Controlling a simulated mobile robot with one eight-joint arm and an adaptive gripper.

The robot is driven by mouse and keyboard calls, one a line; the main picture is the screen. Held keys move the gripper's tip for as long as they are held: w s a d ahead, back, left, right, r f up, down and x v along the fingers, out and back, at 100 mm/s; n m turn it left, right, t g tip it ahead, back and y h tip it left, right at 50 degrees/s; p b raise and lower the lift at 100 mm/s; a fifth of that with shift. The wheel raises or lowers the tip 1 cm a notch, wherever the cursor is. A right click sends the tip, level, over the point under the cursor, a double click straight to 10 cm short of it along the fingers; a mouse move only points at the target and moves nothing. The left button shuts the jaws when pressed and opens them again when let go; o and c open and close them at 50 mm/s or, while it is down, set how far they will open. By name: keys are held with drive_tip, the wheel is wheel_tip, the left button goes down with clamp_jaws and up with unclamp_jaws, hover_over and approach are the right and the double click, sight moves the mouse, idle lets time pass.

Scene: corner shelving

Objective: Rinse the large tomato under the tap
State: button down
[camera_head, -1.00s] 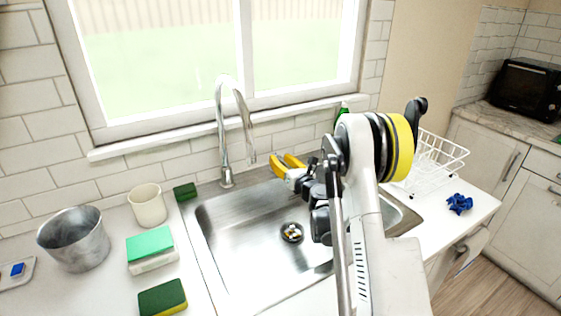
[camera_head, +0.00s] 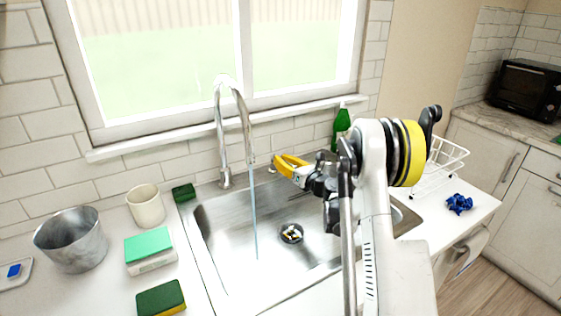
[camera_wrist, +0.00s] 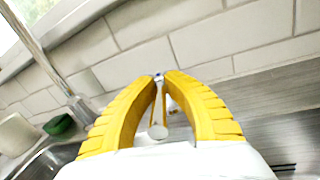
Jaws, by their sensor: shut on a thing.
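The chrome tap (camera_head: 221,130) stands behind the left part of the steel sink (camera_head: 225,240). A thin stream of water (camera_head: 254,215) runs from its spout into the sink. My gripper (camera_head: 277,162) is behind the sink, right of the stream, with its yellow fingers toward the back wall. In the wrist view its fingertips (camera_wrist: 163,77) are closed together around a slim metal tap lever (camera_wrist: 158,131). I see no large tomato in either view.
Left of the sink are a metal pot (camera_head: 72,240), a cream cup (camera_head: 146,206) and sponges (camera_head: 161,299). A green bottle (camera_head: 341,125) stands behind my arm. A white dish rack (camera_head: 440,165) and a blue crumpled cloth (camera_head: 459,203) are at right.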

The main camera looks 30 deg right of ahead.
drive_tip(key=c, duration=1.5)
unclamp_jaws()
drive_tip(key=shift+o, duration=0.2)
drive_tip(key=v, duration=1.2)
drive_tip(key=shift+r, duration=0.1)
